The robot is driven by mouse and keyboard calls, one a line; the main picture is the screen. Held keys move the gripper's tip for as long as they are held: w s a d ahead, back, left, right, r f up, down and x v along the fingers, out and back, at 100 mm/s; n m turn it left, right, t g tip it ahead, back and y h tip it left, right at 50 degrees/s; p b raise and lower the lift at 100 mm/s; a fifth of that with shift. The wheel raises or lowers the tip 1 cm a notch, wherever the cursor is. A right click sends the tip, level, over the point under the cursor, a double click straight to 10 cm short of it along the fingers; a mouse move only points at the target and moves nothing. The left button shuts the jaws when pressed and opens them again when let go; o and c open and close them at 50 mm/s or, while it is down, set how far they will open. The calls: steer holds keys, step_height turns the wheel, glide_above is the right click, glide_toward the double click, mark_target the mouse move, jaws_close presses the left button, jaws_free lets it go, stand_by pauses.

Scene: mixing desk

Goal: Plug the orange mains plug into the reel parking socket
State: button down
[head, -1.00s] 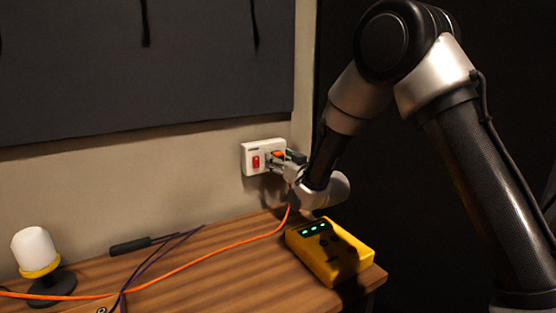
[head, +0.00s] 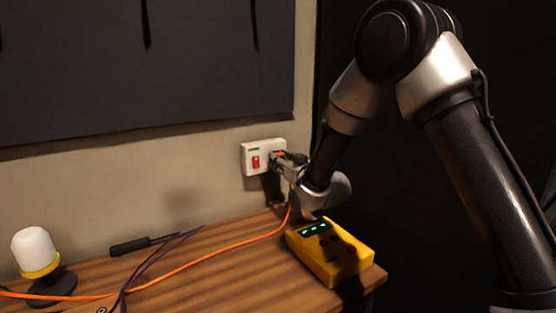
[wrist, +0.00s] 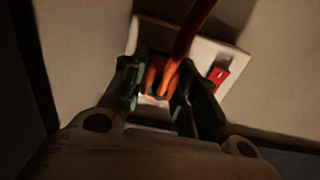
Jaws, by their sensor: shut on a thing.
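The orange mains plug (wrist: 157,78) is held between the fingers of my gripper (wrist: 160,95), which is shut on it right at the wall socket. In the head view my gripper (head: 282,160) hides most of the plug. A white wall socket plate (head: 250,150) with a red switch is on the wall; it also shows in the wrist view (wrist: 208,52). The plug is in front of the plate beside the red switch (wrist: 219,75). I cannot tell whether its pins are in the socket. The orange cable (head: 235,246) hangs down and runs left across the desk.
A yellow box (head: 330,255) with green lights sits on the desk (head: 195,265) below my gripper. A white lamp (head: 35,252) on a black base stands at the left. A black-handled tool (head: 130,246) and dark cables lie near the wall.

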steer(key=shift+v, duration=2.8)
steer(key=shift+d, duration=0.1)
